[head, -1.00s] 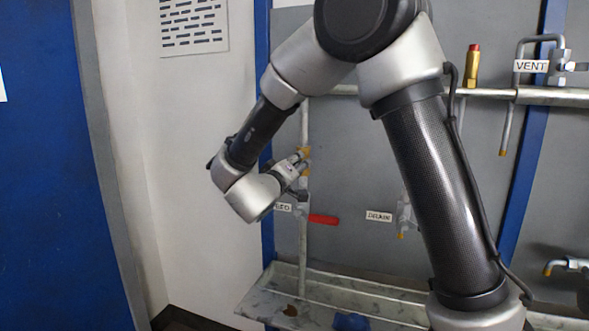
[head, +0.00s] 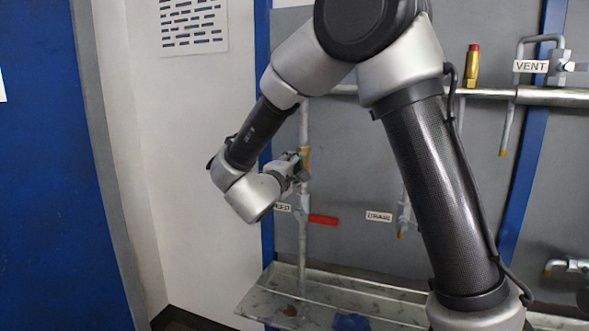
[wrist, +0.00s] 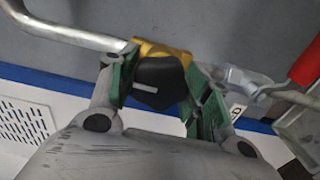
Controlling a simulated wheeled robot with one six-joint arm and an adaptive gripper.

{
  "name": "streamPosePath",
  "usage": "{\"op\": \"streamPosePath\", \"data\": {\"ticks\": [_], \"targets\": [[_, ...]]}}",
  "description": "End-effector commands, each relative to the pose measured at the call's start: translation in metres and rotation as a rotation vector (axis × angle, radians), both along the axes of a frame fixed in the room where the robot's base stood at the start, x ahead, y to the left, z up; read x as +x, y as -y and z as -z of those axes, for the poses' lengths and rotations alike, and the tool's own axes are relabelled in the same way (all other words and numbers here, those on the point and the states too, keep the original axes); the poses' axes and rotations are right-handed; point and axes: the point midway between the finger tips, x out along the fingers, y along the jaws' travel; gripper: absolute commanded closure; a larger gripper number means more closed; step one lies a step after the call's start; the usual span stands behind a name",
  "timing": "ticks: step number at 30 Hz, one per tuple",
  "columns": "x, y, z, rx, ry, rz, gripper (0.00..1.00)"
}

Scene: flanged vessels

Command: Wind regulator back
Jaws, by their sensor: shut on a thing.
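The regulator is a brass body (wrist: 160,50) with a black knob (wrist: 157,82) that bears a pale mark, seen in the wrist view. It sits on a vertical grey pipe. My gripper (wrist: 158,88) is shut on the black knob, with a green-lined finger on each side of it. In the head view my gripper (head: 295,168) is at the pipe, and a little of the brass body (head: 304,156) shows beside it. The knob itself is hidden there by my gripper.
Below the regulator is a valve with a red handle (head: 323,219); the handle also shows in the wrist view (wrist: 306,62). A metal tray (head: 380,303) lies beneath. A brass fitting with a red cap (head: 472,66) and a VENT label (head: 531,66) are at upper right.

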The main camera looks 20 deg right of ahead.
Motion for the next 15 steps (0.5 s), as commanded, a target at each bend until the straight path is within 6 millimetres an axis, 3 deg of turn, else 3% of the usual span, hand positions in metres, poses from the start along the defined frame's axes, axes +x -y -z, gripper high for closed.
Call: {"op": "streamPosePath", "data": {"ticks": [15], "targets": [[0.0004,-0.0007,0.0001,-0.027,-0.019,-0.002,0.76]]}}
